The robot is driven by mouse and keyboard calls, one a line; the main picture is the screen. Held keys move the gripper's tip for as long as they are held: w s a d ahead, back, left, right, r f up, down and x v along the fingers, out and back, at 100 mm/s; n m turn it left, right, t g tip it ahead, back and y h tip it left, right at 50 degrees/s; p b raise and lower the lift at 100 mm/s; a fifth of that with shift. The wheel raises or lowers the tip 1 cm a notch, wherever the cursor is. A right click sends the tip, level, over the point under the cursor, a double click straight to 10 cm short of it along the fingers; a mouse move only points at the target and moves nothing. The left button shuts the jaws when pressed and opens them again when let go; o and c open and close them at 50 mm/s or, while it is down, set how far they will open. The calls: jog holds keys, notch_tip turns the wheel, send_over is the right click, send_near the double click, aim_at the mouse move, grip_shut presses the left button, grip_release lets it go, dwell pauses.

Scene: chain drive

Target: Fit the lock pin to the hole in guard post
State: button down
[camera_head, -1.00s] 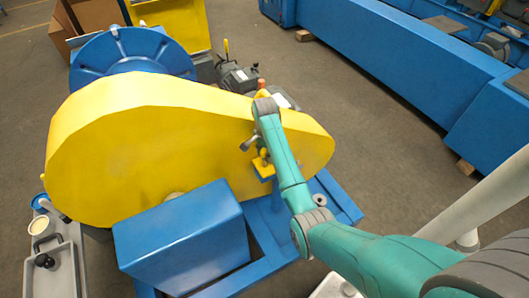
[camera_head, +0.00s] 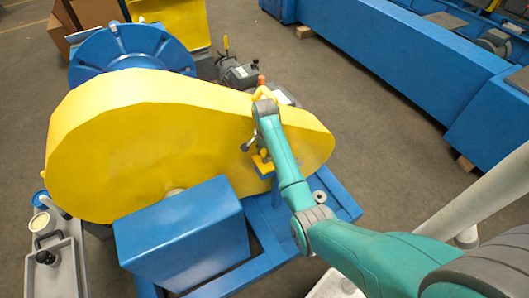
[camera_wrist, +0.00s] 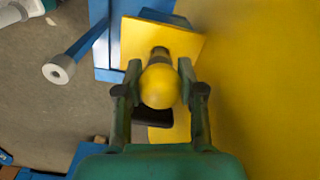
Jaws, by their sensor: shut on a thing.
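The lock pin (camera_wrist: 160,86) shows in the wrist view as a round yellow knob with a short dark shaft beyond it. My gripper (camera_wrist: 160,93) is shut on it, with one finger on each side of the knob. The shaft points at a yellow plate (camera_wrist: 187,42) on the guard post, which stands by the blue frame. I cannot tell whether the pin tip is in the hole, as the knob and shaft hide it. In the head view the yellow plate (camera_head: 263,166) is low beside the guard, and my arm partly covers the area.
The large yellow chain guard (camera_head: 140,140) stands close beside my gripper and fills the right of the wrist view. A blue box (camera_head: 180,235) and the blue base frame (camera_head: 345,205) lie in front. A grey tray (camera_head: 65,270) stands at lower left.

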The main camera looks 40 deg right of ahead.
jog(key=shift+f, duration=1.05)
jog(key=c, duration=0.6)
grip_release()
notch_tip(320, 180, up, 12)
jog(key=shift+f, duration=0.1)
dwell(0.3)
